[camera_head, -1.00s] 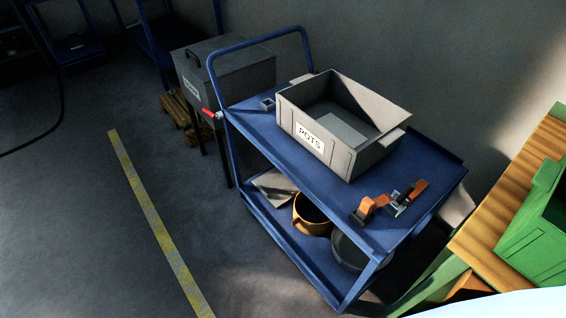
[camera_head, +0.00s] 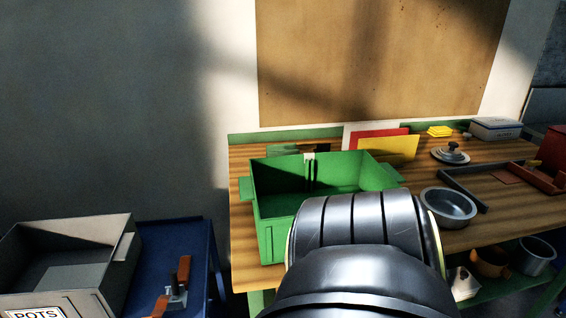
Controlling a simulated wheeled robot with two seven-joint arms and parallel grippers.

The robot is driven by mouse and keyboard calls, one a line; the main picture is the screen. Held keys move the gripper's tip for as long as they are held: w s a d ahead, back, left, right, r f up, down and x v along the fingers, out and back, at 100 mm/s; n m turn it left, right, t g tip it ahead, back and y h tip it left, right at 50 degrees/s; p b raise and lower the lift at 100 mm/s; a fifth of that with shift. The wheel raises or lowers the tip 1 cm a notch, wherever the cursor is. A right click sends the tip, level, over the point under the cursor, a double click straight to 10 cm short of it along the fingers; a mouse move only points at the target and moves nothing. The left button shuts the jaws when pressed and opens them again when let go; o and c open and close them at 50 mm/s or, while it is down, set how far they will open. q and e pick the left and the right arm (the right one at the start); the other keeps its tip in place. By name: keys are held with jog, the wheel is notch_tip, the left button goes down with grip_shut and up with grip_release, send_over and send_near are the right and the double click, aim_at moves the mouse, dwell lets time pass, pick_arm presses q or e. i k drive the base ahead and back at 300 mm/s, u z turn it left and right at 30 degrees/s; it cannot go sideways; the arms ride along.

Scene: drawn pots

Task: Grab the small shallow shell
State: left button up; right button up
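A shallow, round grey metal pot shell (camera_head: 448,208) stands upright and open on the wooden workbench (camera_head: 490,232), right of the green crate. It looks empty, and its left edge is close to a dark arm link of mine that fills the lower middle. A deeper grey pot (camera_head: 537,256) and an orange-brown pot (camera_head: 491,262) stand on the shelf below. Neither of my grippers shows in this view. My arm link hides the front right of the green crate and part of the bench.
The green crate (camera_head: 272,232) stands on the bench's left part. A grey POTS bin (camera_head: 88,238) sits on the blue cart (camera_head: 150,262) at left.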

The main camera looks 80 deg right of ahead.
aim_at(450, 209)
jog(key=z, duration=5.05)
jog(key=i, duration=2.65)
jog(key=u, duration=4.25)
